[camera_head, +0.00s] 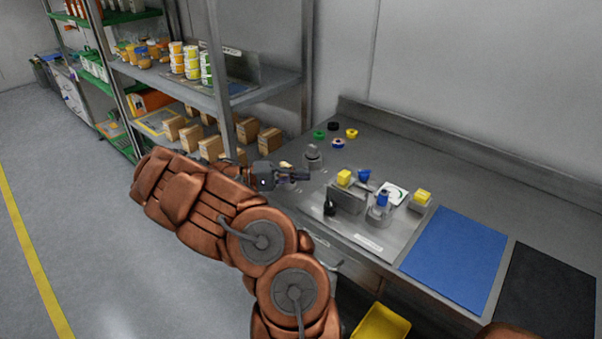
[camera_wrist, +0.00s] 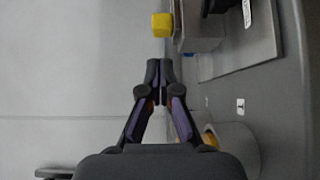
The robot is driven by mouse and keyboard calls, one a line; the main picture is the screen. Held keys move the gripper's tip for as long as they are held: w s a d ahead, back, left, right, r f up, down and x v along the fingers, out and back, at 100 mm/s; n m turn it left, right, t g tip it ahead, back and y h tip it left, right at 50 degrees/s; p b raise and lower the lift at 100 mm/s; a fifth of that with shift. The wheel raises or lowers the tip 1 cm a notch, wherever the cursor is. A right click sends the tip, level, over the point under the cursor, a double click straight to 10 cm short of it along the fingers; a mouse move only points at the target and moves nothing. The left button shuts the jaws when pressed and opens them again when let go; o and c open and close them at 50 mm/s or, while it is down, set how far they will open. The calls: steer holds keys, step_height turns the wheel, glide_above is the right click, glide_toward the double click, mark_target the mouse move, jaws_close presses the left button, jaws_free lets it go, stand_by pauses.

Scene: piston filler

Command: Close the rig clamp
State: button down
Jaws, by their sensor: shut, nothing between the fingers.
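The rig stands on a steel plate (camera_head: 372,239) on the counter. It has a grey block (camera_head: 347,199) with a yellow piece (camera_head: 344,177) on top, a black knobbed handle (camera_head: 330,204) at its front left, and blue-topped parts (camera_head: 382,198) to the right. I cannot tell for sure which part is the clamp. My gripper (camera_head: 307,176) is shut and empty, left of the yellow piece and apart from it. In the wrist view my closed fingertips (camera_wrist: 159,66) point toward a yellow block (camera_wrist: 162,25), with a gap between. Part of a dark piece (camera_wrist: 218,6) shows at the top edge.
A grey round-topped part (camera_head: 313,155) stands behind my gripper, near several coloured rings (camera_head: 337,143). A blue mat (camera_head: 455,254) and a black mat (camera_head: 548,290) lie to the right. Shelves (camera_head: 235,93) with boxes and jars stand left. The back right counter is clear.

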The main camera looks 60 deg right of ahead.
steer(key=p, duration=0.2)
glide_toward(354, 183)
steer(key=d, duration=0.1)
steer(key=s+d+r, duration=0.1)
steer(key=d+r, duration=0.1)
steer(key=shift+s+d, duration=0.3)
